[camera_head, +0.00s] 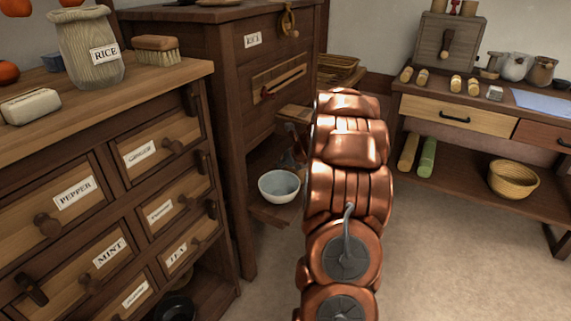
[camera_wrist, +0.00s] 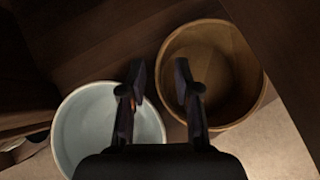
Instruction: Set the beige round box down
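The beige round box (camera_wrist: 237,62) shows at the upper right of the wrist view as an open-topped round wooden box, brownish in the shade. It seems to stand upright on a dark wooden surface. My gripper (camera_wrist: 160,75) is open, its two dark fingers well apart. The box's near left rim passes between the fingertips, with the right finger over the box's opening and the left finger outside. I see no finger pressed on the wall. In the head view my copper-coloured arm hides the box and the gripper.
A pale bowl (camera_wrist: 85,130) stands close to the box's left; the head view shows it (camera_head: 279,186) on a low wooden ledge of the dark cabinet (camera_head: 228,90). A drawer chest (camera_head: 185,75) stands left. A side table (camera_head: 480,120) with a basket (camera_head: 513,180) below stands right. Open floor lies between.

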